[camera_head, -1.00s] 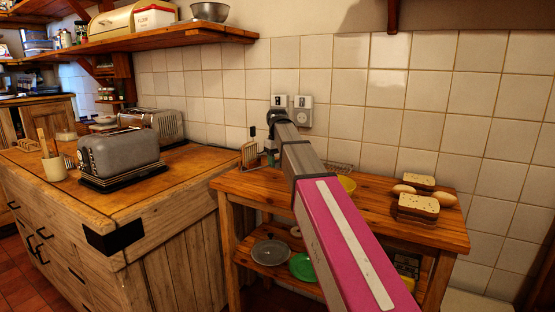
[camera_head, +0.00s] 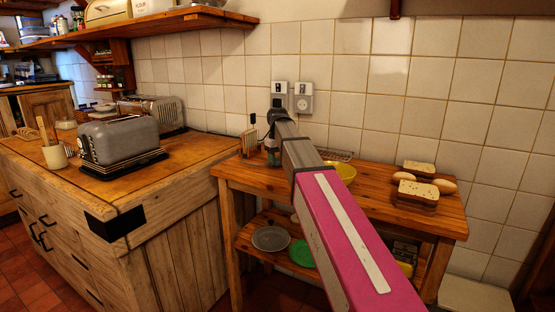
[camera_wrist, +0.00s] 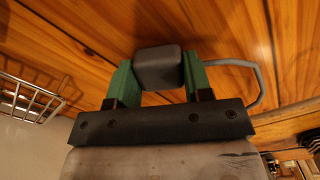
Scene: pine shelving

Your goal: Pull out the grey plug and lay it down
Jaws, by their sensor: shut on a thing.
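The grey plug (camera_wrist: 159,66) is a dark rounded block between the two green fingers of my gripper (camera_wrist: 157,80) in the wrist view. A grey cable (camera_wrist: 246,72) loops out to the right of it. My gripper is shut on the plug, over the wooden top of the pine shelving. I cannot tell whether the plug touches the wood. In the head view my gripper (camera_head: 270,153) is low over the back left of the wooden top (camera_head: 375,200), and my arm hides the plug. Two wall sockets, left (camera_head: 279,90) and right (camera_head: 303,98), show nothing plugged in.
A toast rack (camera_head: 249,140) stands left of my gripper, and a wire rack (camera_wrist: 30,97) is close by. A yellow bowl (camera_head: 345,172) is right of my arm. Bread (camera_head: 416,192) and eggs lie further right. The front left of the top is clear.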

